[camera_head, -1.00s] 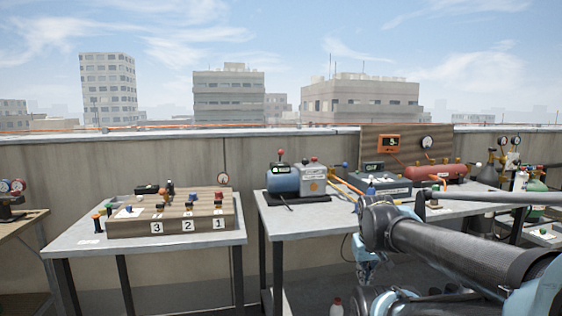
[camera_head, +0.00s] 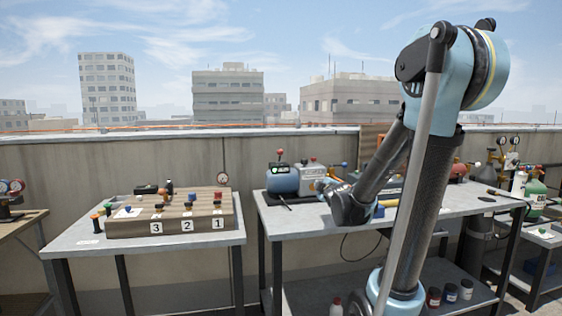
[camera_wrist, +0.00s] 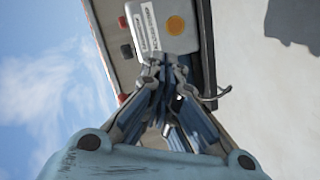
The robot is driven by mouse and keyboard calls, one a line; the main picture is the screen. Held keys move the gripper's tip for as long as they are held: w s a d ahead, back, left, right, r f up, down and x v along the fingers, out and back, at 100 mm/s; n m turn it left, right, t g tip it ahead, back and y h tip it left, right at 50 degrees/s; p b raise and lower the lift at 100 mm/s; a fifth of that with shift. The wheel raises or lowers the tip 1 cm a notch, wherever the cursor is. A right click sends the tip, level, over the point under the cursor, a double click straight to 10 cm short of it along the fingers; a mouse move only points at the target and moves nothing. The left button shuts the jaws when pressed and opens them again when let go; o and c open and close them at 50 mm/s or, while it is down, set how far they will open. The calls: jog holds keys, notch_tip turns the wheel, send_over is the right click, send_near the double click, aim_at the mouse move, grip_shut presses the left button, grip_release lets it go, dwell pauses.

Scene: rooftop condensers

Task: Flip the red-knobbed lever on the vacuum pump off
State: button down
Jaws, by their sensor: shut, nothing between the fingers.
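The vacuum pump stands on the middle bench in the head view, with a blue cylinder (camera_head: 284,180) and a grey box (camera_head: 311,176) at its right. A small upright lever (camera_head: 280,155) with a red knob rises above the cylinder; its exact tilt is too small to tell. My gripper (camera_head: 326,187) is at the right front of the grey box, apart from the lever. In the wrist view my gripper (camera_wrist: 168,62) is shut and empty, its tips in front of the grey box (camera_wrist: 162,25). Whether they touch it is unclear.
A wooden board (camera_head: 170,222) with numbered posts sits on the left bench. My raised arm hides much of the right part of the middle bench (camera_head: 300,222). A red tank (camera_head: 459,171) shows behind it. Open air lies above the pump.

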aim_at(279, 154)
jog(key=w+a+r+n+t+y, duration=0.1)
jog(key=a+r+n+y, duration=0.1)
jog(key=a+n+y, duration=0.1)
jog(key=w+a+r+n+t+y, duration=0.2)
jog(key=a+n+y, duration=0.2)
jog(key=a+n, duration=0.2)
jog(key=shift+w+a+r, duration=0.25)
jog(key=shift+a+r, duration=0.15)
jog(key=shift+a, duration=0.8)
jog(key=x, duration=1.4)
jog(key=shift+a+r, duration=0.15)
jog(key=shift+w, duration=0.1)
jog(key=shift+w+r+g, duration=0.1)
jog(key=shift+g, duration=0.2)
